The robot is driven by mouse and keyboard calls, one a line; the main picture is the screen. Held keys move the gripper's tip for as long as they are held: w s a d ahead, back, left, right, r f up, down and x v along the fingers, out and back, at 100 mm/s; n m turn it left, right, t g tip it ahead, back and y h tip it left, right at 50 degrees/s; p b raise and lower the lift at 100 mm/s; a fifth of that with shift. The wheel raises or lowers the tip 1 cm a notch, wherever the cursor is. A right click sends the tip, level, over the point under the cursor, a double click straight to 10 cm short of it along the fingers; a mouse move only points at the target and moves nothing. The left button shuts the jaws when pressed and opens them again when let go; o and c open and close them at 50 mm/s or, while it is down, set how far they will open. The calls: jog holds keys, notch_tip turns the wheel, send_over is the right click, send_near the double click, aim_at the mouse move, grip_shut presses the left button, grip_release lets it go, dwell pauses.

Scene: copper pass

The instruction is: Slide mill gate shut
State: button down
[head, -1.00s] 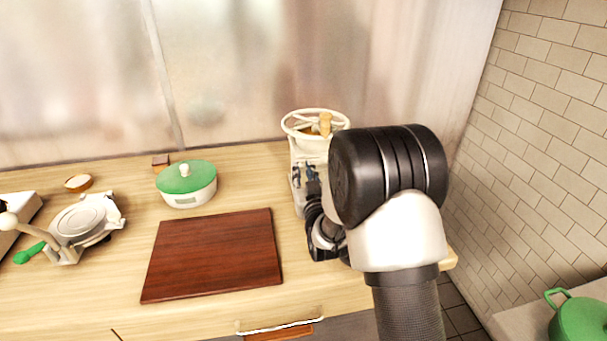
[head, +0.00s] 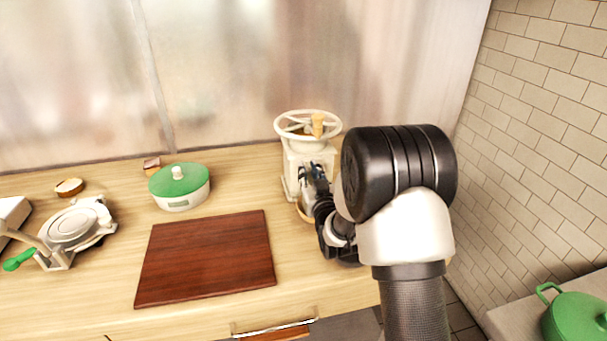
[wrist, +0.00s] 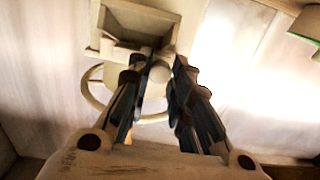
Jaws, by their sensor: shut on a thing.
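My gripper (head: 311,174) is at the mill's front face. In the wrist view, my gripper (wrist: 166,82) is shut on a small round pale knob (wrist: 160,72) at the mill's gate. The square cream frame of the mill (wrist: 172,30) shows just beyond the fingertips. The gate plate itself is mostly hidden by the fingers, so I cannot tell how far it is open.
A dark red cutting board (head: 205,258) lies left of my arm. A white pot with a green lid (head: 180,182) and a round metal press (head: 75,225) stand farther left. A tiled wall (head: 540,130) is on the right, with a green pot (head: 577,318) below it.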

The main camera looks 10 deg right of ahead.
jog(key=shift+d, duration=0.2)
jog(key=c, duration=1.4)
grip_release()
jog(key=shift+d, duration=0.1)
jog(key=s, duration=1.2)
jog(key=shift+r, duration=0.1)
